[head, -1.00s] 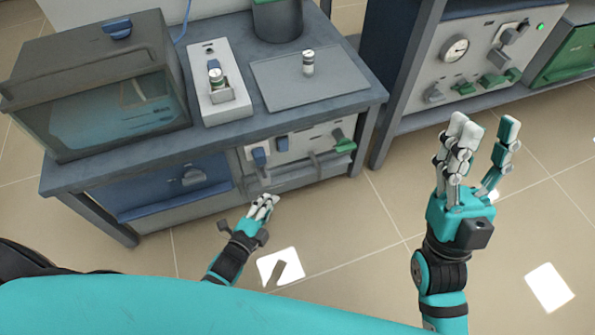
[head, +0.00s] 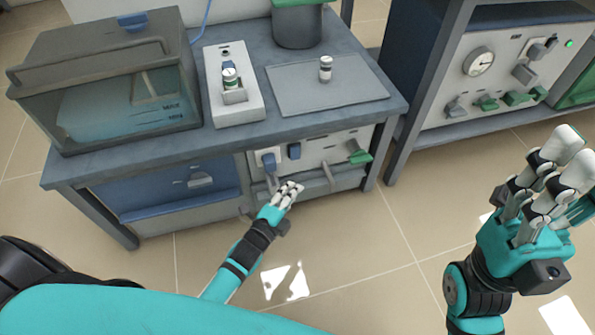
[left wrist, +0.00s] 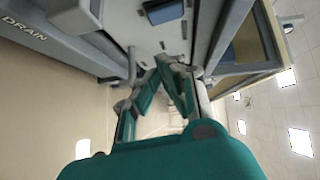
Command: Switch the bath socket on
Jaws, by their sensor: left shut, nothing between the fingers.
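A pale socket panel (head: 320,155) is set in the bench front below the top. It carries a blue plug-like block (head: 268,160), a smaller blue part (head: 294,151) and a green lever (head: 358,152). I cannot read which one is labelled for the bath. The glass water bath (head: 125,100) stands on the bench at left. My left gripper (head: 288,190) is shut and empty, just below and in front of the blue block. In the left wrist view the panel (left wrist: 150,48) and a blue block (left wrist: 163,11) lie beyond the fingertips. My right gripper (head: 548,165) appears open, at the right.
A grey rail (head: 325,180) runs below the panel near my left fingers. A blue drawer (head: 165,190) is to the left. On the bench stand a white device (head: 240,108), a grey plate (head: 300,92) and a small vial (head: 325,68). A second control panel (head: 510,70) is at right.

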